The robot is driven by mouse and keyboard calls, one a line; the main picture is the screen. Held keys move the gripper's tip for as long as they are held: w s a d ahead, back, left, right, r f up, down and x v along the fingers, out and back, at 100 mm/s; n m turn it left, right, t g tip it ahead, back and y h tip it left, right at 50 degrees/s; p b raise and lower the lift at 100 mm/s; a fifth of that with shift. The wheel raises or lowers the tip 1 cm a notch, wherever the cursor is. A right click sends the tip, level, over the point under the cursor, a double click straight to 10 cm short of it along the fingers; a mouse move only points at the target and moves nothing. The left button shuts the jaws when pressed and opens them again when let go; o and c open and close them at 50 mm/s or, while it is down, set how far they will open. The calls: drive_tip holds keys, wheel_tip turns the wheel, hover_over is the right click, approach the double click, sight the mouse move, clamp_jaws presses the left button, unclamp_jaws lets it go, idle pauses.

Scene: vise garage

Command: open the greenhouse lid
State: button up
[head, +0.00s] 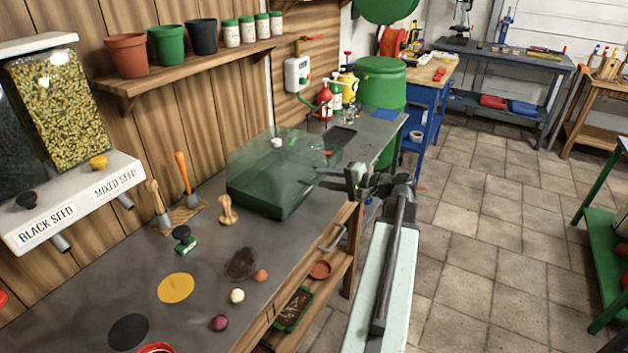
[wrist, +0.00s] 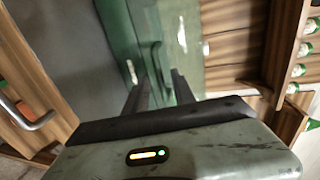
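The greenhouse is a box with a translucent green-tinted lid (head: 268,155) over a darker green base (head: 262,198), standing on the grey workbench. The lid looks closed, with a small white knob (head: 276,142) on top. My gripper (head: 322,180) is at the greenhouse's right side, its fingers pointing at the wall; contact cannot be told. In the wrist view the two dark fingers (wrist: 160,76) are apart, with green greenhouse wall (wrist: 150,30) visible between and beyond them. A pale strip (wrist: 131,72) shows just left of the fingers.
The workbench (head: 210,262) holds wooden-handled tools (head: 184,178), a wooden piece (head: 227,210) and small balls left of the greenhouse. A dark tray (head: 340,138) and spray bottles (head: 326,100) stand behind it. A shelf with pots (head: 127,55) hangs above. The tiled floor to the right is clear.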

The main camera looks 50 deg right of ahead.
sight(318, 178)
drive_tip(key=shift+x, duration=1.6)
clamp_jaws()
drive_tip(key=shift+s+f, duration=0.1)
